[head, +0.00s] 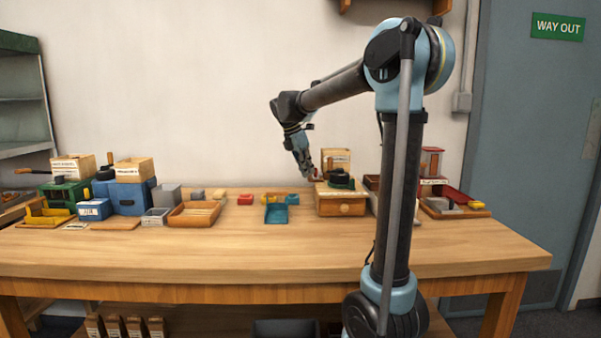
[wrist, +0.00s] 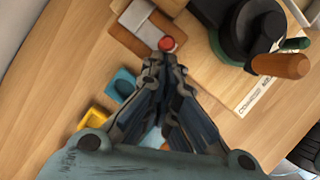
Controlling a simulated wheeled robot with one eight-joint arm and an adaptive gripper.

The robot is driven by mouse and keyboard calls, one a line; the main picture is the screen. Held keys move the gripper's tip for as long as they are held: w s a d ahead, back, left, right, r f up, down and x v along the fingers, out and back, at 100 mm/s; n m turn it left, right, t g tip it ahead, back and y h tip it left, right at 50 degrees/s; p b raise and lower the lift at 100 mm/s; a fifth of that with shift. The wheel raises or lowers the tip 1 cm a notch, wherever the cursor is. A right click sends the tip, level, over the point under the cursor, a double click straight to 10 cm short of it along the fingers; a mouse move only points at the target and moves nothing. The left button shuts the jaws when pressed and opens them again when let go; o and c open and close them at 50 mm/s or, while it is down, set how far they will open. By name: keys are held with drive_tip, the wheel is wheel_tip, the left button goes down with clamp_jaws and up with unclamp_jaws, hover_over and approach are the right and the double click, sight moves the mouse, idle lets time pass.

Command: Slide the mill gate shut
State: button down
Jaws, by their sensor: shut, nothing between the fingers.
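The wooden mill (head: 341,203) stands on the bench right of centre, with a dark round top and a drawer with a round knob. In the wrist view its black hopper part (wrist: 235,30) and wooden crank handle (wrist: 281,66) show at upper right. A red knob (wrist: 168,43), which looks like the gate's, is beside the mill's body, near a grey plate (wrist: 139,17). My gripper (wrist: 164,62) is shut and empty, its fingertips just short of the red knob; I cannot tell if they touch. In the head view my gripper (head: 310,176) is at the mill's upper left side.
A teal scoop-like tray (head: 276,214) and small red, yellow and blue pieces lie left of the mill. A wooden tray (head: 194,214), blue mill (head: 130,196) and green mill (head: 68,196) stand further left. The bench front (head: 250,253) is clear.

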drive_tip(key=shift+d, duration=0.35)
drive_tip(key=shift+s+a, duration=0.25)
drive_tip(key=shift+a, duration=0.25)
drive_tip(key=s+a+f+v, duration=0.1)
drive_tip(key=a+v, duration=0.1)
drive_tip(key=v, duration=0.9)
drive_tip(key=shift+s+a, duration=0.15)
